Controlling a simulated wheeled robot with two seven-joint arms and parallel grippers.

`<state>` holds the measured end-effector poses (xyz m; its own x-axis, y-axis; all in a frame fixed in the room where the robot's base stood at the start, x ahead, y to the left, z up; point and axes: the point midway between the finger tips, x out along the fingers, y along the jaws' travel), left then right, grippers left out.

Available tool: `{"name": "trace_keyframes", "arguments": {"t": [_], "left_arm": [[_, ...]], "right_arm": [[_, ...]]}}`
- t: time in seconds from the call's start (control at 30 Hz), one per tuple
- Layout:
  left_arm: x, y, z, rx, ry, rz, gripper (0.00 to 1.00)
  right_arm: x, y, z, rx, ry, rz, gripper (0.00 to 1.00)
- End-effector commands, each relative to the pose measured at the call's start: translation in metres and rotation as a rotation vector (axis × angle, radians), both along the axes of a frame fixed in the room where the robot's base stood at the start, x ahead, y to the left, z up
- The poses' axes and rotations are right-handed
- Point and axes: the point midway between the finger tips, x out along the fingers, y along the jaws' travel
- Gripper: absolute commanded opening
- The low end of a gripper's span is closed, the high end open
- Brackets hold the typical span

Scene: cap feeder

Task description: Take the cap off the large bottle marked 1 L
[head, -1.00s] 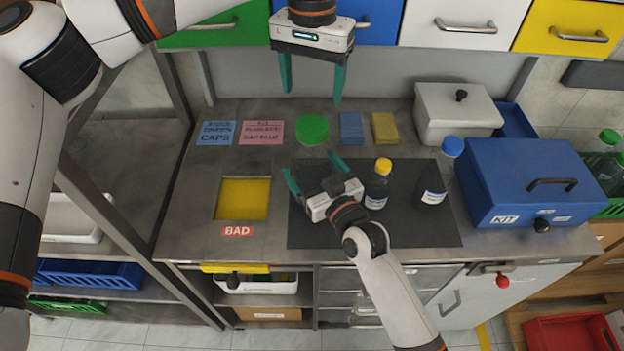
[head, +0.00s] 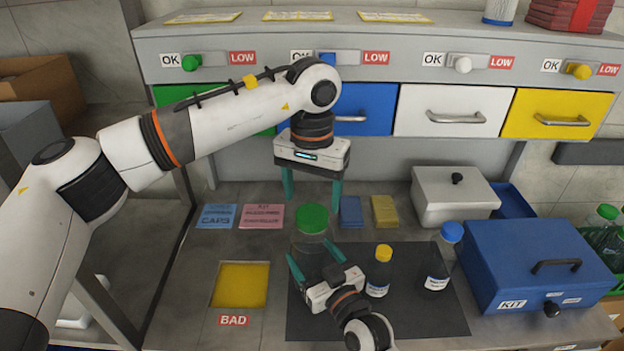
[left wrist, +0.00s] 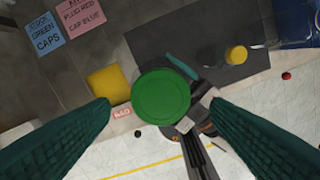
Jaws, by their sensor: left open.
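A large clear bottle (head: 309,247) with a round green cap (head: 312,217) stands near the middle of the bench; no 1 L mark is readable. My left gripper (head: 312,204) points down, open and empty, over the bottle area. In the left wrist view the green cap (left wrist: 161,97) shows between its fingertips (left wrist: 161,104), with a gap on both sides. My right gripper (head: 314,255) comes from the front with its fingers either side of the bottle's body; whether they press on it I cannot tell.
A yellow-capped bottle (head: 379,272) and a blue-capped bottle (head: 438,260) stand right of the right gripper on the dark mat (head: 410,315). A blue KIT box (head: 535,265) and a pale lidded box (head: 452,203) stand to the right. Drawers (head: 455,110) rise behind.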

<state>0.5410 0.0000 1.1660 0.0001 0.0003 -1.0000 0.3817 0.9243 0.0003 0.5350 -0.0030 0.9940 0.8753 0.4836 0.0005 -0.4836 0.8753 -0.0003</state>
Motion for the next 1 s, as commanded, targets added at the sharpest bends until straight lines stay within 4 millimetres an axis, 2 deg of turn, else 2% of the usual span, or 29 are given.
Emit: {"name": "trace_keyframes", "arguments": {"t": [0.1, 0.3, 0.63, 0.67, 0.9, 0.93, 1.0], "left_arm": [[-0.001, 0.000, -0.019, 0.000, 0.003, -0.001, 0.71], [0.000, 0.000, -0.038, 0.000, 0.001, 0.000, 0.71], [0.000, 0.000, -0.042, 0.000, 0.000, 0.000, 0.71], [0.000, 0.000, -0.042, 0.000, 0.000, 0.000, 0.68], [0.000, 0.000, -0.042, 0.000, 0.000, 0.000, 0.29], [0.000, 0.000, -0.042, 0.000, 0.000, 0.000, 0.26], [0.000, 0.000, -0.042, 0.000, 0.000, 0.000, 0.25]], "right_arm": [[0.000, 0.000, -0.001, -0.001, 0.002, 0.000, 0.11], [0.000, 0.000, -0.001, -0.001, 0.003, 0.000, 0.11], [0.000, 0.000, -0.001, -0.001, 0.003, 0.000, 0.11], [0.000, 0.000, -0.001, -0.001, 0.003, 0.000, 0.11], [0.000, 0.000, -0.001, -0.001, 0.003, 0.000, 0.11], [0.000, 0.000, -0.001, -0.001, 0.003, 0.000, 0.11], [0.000, 0.000, -0.002, -0.001, 0.003, 0.000, 0.11]]}}
